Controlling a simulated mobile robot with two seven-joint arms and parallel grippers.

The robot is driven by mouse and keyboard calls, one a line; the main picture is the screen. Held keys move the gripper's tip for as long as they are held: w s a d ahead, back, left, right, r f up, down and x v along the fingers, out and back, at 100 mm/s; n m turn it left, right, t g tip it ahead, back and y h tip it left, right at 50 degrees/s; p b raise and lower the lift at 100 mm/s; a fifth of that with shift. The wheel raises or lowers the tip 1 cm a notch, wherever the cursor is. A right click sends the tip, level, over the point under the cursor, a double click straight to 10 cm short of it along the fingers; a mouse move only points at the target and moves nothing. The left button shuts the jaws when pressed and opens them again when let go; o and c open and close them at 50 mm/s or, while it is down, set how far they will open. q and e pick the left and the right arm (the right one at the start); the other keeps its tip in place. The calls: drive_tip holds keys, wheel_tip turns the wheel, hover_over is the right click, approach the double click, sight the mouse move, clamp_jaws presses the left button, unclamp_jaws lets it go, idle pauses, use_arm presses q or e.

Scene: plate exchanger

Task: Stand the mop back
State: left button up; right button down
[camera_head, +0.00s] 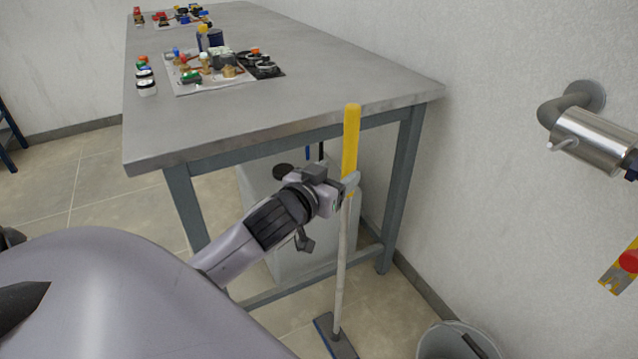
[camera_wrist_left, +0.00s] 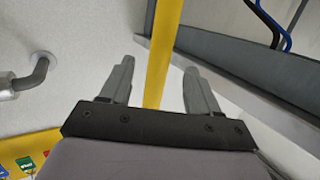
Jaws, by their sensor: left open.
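The mop stands close to upright beside the table's front right corner. Its handle is yellow at the top (camera_head: 351,138) with a pale lower shaft (camera_head: 341,265), and its dark blue-grey head (camera_head: 336,340) is on the floor. My left gripper (camera_head: 350,184) is at the lower end of the yellow part. In the left wrist view the yellow handle (camera_wrist_left: 163,45) runs between the two spread fingers of the gripper (camera_wrist_left: 158,78), with gaps on both sides. My right gripper is not in view.
A steel table (camera_head: 270,105) with parts on top stands behind the mop. A grey bucket (camera_head: 432,345) is at the lower right. A metal pipe fitting (camera_head: 590,140) sticks out of the right wall. A pale box (camera_head: 300,255) is under the table.

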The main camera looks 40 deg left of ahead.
use_arm(q)
drive_tip(key=a+v, duration=0.1)
drive_tip(key=v, duration=0.5)
drive_tip(key=s+d+f+m+g+h, duration=0.2)
drive_tip(key=s+d+f, duration=0.5)
drive_tip(key=f, duration=0.4)
drive_tip(key=s+d+f+m+g+h, duration=0.1)
drive_tip(key=s+d+f+g+h, duration=0.1)
drive_tip(key=s+d+f, duration=0.5)
wheel_tip(320, 180, down, 5)
drive_tip(key=shift+d+f+m+g+h, duration=0.25)
drive_tip(key=shift+d+m+g+h, duration=0.25)
drive_tip(key=shift+g, duration=0.3)
wheel_tip(320, 180, up, 13)
drive_tip(key=a+p, duration=0.1)
drive_tip(key=p, duration=1.4)
drive_tip(key=shift+s+a+y+p, duration=0.25)
drive_tip(key=shift+s+y+p, duration=0.05)
drive_tip(key=shift+p, duration=0.05)
drive_tip(key=shift+f, duration=0.15)
